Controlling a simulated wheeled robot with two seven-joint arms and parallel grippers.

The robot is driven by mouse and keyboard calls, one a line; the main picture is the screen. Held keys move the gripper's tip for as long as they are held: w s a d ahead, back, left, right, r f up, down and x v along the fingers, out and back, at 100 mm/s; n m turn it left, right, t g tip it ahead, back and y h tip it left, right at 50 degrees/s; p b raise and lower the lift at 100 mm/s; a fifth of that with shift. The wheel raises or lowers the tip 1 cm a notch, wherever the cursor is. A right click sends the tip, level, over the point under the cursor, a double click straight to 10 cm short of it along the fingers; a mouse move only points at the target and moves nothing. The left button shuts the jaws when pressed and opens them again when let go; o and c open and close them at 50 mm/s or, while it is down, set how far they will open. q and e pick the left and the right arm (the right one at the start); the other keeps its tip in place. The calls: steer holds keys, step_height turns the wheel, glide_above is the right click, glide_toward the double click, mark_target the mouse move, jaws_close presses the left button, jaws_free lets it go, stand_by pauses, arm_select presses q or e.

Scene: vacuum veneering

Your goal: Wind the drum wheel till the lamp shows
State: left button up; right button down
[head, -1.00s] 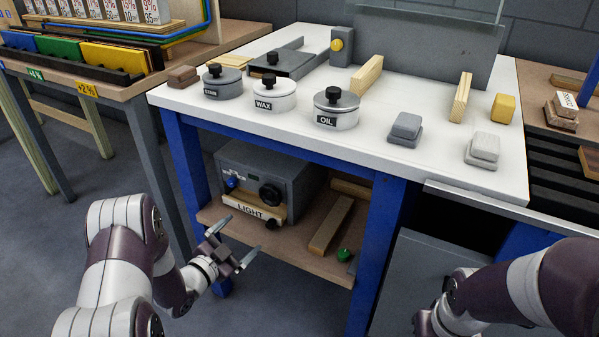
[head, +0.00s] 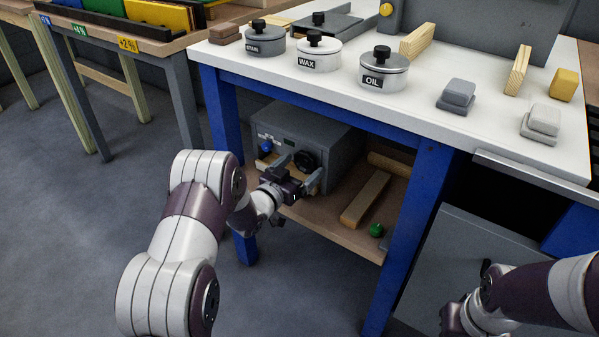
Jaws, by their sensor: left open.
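A grey box (head: 338,140) stands on the wooden lower shelf of the white-topped bench. Its front carries a round black wheel (head: 305,161), which seems to be the drum wheel, and a blue knob (head: 264,147) to the left. No lit lamp can be made out. My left gripper (head: 296,171) is open in front of the box, its fingers pointing at the front near the black wheel. It hides the box's lower front and the LIGHT label. I cannot tell whether it touches the wheel. My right gripper (head: 458,318) is low at the right, its fingers unclear.
A wooden strip (head: 366,199) and a green knob-like piece (head: 376,230) lie on the shelf (head: 325,228), right of the box. A blue bench leg (head: 410,235) bounds the shelf. STAIN, WAX and OIL tins stand on the bench top (head: 420,105) above.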

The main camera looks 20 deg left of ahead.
arm_select(q)
steer(key=c, duration=1)
steer(key=shift+a+m+b, duration=0.1)
steer(key=shift+m+b, duration=0.55)
steer(key=shift+m, duration=2.35)
steer(key=o, duration=1)
